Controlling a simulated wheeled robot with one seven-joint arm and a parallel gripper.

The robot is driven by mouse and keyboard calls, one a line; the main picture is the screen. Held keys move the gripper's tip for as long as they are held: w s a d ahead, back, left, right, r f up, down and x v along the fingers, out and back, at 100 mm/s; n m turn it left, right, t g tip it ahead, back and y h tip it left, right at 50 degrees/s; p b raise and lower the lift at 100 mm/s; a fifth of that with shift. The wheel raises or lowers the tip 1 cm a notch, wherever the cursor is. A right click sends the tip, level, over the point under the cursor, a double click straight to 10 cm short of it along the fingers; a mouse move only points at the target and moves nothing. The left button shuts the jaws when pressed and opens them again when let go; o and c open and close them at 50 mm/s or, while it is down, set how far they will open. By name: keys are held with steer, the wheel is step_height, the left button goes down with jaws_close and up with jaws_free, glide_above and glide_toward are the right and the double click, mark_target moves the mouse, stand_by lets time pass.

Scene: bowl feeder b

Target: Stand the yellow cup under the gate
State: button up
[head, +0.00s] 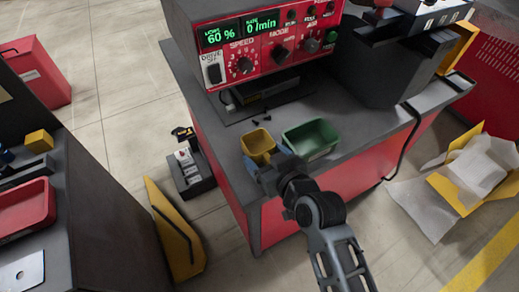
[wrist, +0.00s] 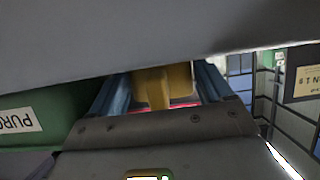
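The yellow cup (head: 258,141) is upright at the front of the grey bench top, left of the green bin. My gripper (head: 262,164) is at its near side. In the wrist view, yellow material of the cup (wrist: 163,84) shows between my two blue-grey fingers (wrist: 163,90), which are spread about as wide as it. I cannot tell whether they press on it. The cup's inside and base are mostly hidden. I cannot pick out the gate for certain; a dark recess (head: 262,92) lies under the red control panel.
The green bin (head: 310,138) stands close right of the cup; its lettered side shows in the wrist view (wrist: 45,118). Small dark parts (head: 263,120) lie behind the cup. The red control panel (head: 270,45) overhangs the back. A grey housing (head: 385,75) stands right.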

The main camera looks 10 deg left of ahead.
steer(key=c, duration=0.6)
steer(key=shift+r, duration=0.1)
